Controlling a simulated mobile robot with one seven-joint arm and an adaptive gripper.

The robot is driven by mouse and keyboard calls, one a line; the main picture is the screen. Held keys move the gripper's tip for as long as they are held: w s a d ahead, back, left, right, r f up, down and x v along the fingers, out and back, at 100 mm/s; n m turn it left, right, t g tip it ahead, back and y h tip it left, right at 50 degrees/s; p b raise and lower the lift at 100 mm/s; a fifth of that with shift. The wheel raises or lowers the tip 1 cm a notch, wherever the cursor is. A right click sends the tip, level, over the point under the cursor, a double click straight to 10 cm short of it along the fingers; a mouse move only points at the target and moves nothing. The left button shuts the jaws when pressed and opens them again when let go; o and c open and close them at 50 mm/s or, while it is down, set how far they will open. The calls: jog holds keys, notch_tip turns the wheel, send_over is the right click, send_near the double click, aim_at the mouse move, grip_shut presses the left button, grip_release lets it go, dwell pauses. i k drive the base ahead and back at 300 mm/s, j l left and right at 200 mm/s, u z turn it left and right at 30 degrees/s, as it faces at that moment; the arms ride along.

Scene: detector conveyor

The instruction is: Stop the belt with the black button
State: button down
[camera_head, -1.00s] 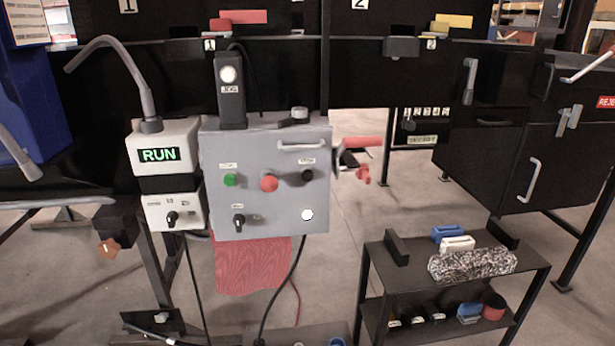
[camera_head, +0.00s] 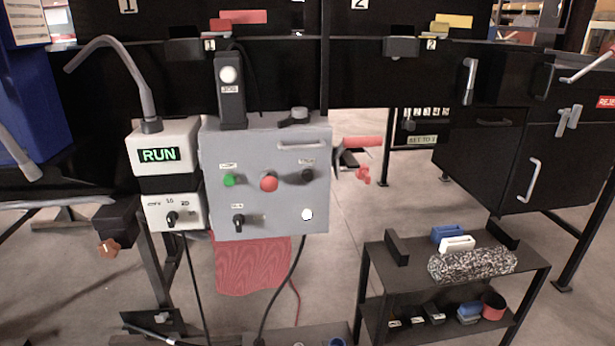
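The grey control box (camera_head: 265,205) stands at the centre left, in front of the black conveyor frame. Its black button (camera_head: 307,175) is at the right of the upper row, with a small label above it. A black selector knob (camera_head: 238,221) and a lit white lamp (camera_head: 307,214) are in the lower row. The display (camera_head: 159,155) on the white unit left of the box reads RUN in green. My gripper is not in view.
A black pendant (camera_head: 230,90) stands on top of the box. A dark two-tier cart (camera_head: 400,272) with blue and white items and a speckled roll (camera_head: 472,264) stands at the lower right. A red cloth (camera_head: 252,265) hangs below the box. Floor shows between box and cart.

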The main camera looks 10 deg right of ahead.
aim_at(306, 174)
jog(key=i+l+z, duration=0.1)
jog(key=z, duration=0.25)
jog(key=i+l+z, duration=0.15)
jog(key=z, duration=0.2)
jog(key=i+l+z, duration=0.15)
jog(key=z, duration=0.2)
